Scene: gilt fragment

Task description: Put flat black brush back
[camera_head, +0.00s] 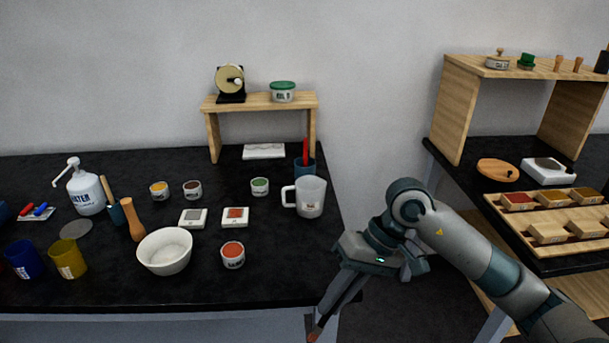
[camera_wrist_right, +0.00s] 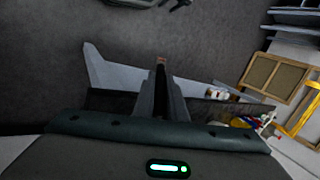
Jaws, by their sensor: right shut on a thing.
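My right gripper (camera_head: 318,318) hangs low in front of the black table's (camera_head: 200,295) front right corner, fingers pointing down. It is shut on a thin dark thing, apparently the flat black brush, with a reddish-brown end (camera_head: 313,336) just past the fingertips. In the right wrist view the gripper (camera_wrist_right: 160,88) shows the same brownish end (camera_wrist_right: 161,60) between its fingers; most of the thing is hidden. A teal cup (camera_head: 305,168) holding a red-handled item stands at the table's back right. My left gripper is not in view.
A translucent mug (camera_head: 311,198) stands near the right table edge. A white bowl (camera_head: 165,252), small paint pots and a pump bottle (camera_head: 86,190) fill the left and middle. A wooden shelf (camera_head: 262,103) stands behind. A gap separates the right-hand table with its wooden tray (camera_head: 545,245).

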